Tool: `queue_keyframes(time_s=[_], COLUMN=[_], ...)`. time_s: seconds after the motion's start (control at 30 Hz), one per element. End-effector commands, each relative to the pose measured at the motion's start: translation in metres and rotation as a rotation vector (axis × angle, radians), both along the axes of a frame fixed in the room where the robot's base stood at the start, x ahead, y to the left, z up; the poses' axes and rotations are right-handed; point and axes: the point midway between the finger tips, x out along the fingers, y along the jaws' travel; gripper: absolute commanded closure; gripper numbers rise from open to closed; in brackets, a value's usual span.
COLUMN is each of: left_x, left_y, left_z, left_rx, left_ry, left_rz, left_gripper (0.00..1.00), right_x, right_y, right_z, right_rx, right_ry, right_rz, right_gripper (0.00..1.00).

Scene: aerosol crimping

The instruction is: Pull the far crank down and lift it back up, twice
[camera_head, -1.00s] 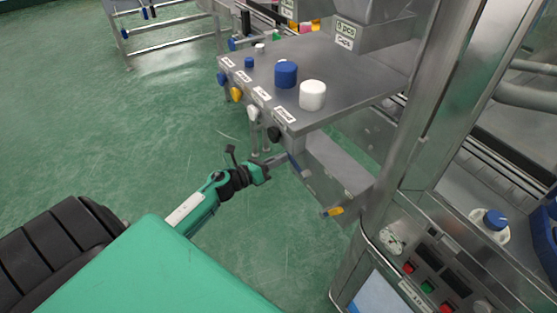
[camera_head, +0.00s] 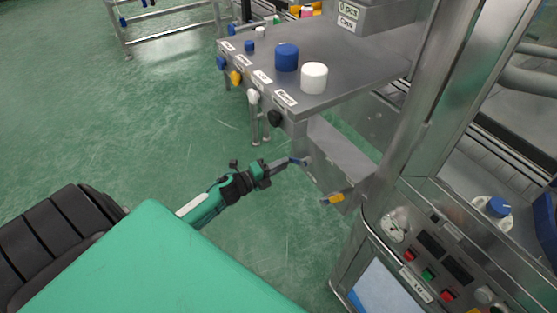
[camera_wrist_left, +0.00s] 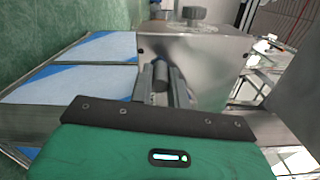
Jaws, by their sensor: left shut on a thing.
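The far crank (camera_head: 299,161), with a blue part showing, sits on the side of the grey metal box under the table. My left gripper (camera_head: 284,163) reaches it from the left and is shut on its handle. In the left wrist view, the gripper fingers (camera_wrist_left: 158,92) close around a dark cylindrical grip (camera_wrist_left: 161,74); the metal box is just beyond. The gripper hides part of the crank, so its exact angle is hard to tell. A yellow-handled crank (camera_head: 333,199) sits nearer on the same box, apart from the gripper. My right gripper is not in view.
The grey table (camera_head: 345,62) above carries a blue cap (camera_head: 287,57) and a white cap (camera_head: 314,77), with several knobs along its front edge. A steel post and control panel (camera_head: 440,262) stand at the right. Green floor is free to the left.

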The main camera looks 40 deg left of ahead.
Motion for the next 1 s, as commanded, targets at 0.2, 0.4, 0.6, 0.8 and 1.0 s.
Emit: queue_keyframes(time_s=[0.2, 0.4, 0.6, 0.8, 1.0], left_x=[-0.0029, -0.004, -0.0045, -0.0046, -0.0047], left_y=[-0.0048, -0.0077, -0.0087, -0.0091, -0.0092], left_z=[-0.008, -0.0111, -0.0122, -0.0126, -0.0126], left_rx=[-0.096, -0.139, -0.152, -0.152, -0.152], left_ry=[0.043, 0.061, 0.066, 0.066, 0.066], left_rz=[0.0, 0.0, 0.0, -0.001, -0.001], left_gripper=[1.0, 1.0, 1.0, 1.0, 0.62], right_x=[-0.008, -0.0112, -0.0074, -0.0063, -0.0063], right_y=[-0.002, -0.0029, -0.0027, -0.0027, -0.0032], right_z=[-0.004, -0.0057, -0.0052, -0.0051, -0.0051], right_rx=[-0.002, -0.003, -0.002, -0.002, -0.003], right_ry=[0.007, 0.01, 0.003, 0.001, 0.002], right_rz=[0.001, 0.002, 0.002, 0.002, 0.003], right_gripper=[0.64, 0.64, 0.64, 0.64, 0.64])
